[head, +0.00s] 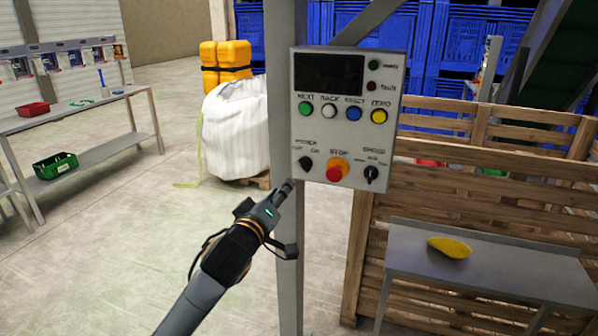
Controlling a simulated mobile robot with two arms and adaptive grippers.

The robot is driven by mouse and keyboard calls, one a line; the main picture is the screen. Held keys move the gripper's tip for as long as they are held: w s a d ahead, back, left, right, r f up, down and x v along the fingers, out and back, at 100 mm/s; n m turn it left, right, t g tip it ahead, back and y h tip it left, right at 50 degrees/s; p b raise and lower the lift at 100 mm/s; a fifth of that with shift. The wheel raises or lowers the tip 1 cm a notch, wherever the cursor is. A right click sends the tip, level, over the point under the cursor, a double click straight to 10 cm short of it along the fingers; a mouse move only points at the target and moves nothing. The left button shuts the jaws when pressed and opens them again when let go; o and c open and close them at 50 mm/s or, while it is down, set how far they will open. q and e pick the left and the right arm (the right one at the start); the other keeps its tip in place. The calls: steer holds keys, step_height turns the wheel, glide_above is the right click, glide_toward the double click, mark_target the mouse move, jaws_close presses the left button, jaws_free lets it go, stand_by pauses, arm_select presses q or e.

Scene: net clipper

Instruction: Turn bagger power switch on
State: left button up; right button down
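The control panel (319,140) is a light grey box on a grey post. At its lower left is a black rotary knob (306,163) with small OFF and ON lettering above it, which I take for the power switch. Its pointer direction is too small to tell. My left gripper (288,187) comes up from below, its fingers together and empty. Its tips are just below and left of the knob, near the panel's lower left corner, and appear apart from the knob. My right gripper is not in view.
The panel also has a red stop button (336,170), a second black knob (371,173), several coloured buttons and a dark screen (329,71). The post (287,260) stands beside my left gripper. A grey table (470,262) with a yellow object is at right. Open floor lies left.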

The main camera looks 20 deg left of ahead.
mark_target(301, 166)
arm_select(q)
steer(key=w+b, duration=0.3)
steer(key=w, duration=1)
steer(key=shift+w+d+f, duration=0.1)
steer(key=shift+d, duration=0.05)
jaws_close()
